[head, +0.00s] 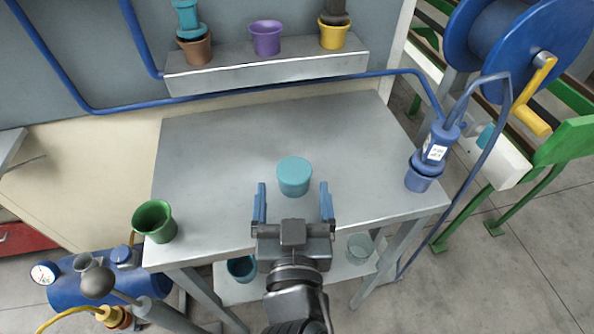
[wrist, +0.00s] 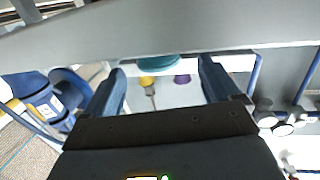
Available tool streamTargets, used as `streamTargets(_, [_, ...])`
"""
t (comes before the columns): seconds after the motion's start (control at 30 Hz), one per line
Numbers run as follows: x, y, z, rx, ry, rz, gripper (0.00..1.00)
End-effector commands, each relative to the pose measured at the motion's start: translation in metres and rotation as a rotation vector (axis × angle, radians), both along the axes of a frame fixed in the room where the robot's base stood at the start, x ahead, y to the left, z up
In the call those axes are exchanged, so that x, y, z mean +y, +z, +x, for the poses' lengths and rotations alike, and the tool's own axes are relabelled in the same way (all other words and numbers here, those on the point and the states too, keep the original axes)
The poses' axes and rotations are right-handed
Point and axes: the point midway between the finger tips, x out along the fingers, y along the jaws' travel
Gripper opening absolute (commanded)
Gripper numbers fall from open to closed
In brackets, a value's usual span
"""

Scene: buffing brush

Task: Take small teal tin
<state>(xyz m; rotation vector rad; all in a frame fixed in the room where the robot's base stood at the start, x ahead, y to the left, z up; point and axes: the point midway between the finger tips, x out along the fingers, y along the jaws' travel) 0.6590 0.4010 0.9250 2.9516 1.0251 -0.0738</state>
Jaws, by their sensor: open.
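The small teal tin (head: 294,177) is a short round cylinder with a flat, lighter top. It stands upright on the grey metal table (head: 215,150), near the middle. My gripper (head: 294,191) is open, its two blue fingers spread wide. In the head view the fingertips lie at the near side of the tin, one to its left and one to its right, with nothing held. In the wrist view part of the tin (wrist: 155,64) shows as a dark teal shape between the open fingers (wrist: 161,68). Whether the fingers touch it cannot be told.
A green pot (head: 154,221) stands at the table's left front corner. A blue pot holding a blue tool (head: 419,178) is at the right edge. A raised shelf (head: 270,72) at the back bears brown, purple and yellow pots. The tabletop around the tin is clear.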

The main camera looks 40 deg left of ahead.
Motion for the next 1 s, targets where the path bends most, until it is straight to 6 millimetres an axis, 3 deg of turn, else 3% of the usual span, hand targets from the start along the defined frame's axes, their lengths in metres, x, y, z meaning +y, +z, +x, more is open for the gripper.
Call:
streamTargets(0.4, [0.03,-0.006,0.041,0.0,0.0,0.0,0.9])
streamTargets(0.73, [0.033,-0.009,0.047,0.001,-0.001,-0.001,0.9])
streamTargets(1.0, [0.033,-0.009,0.046,0.001,-0.001,-0.001,0.64])
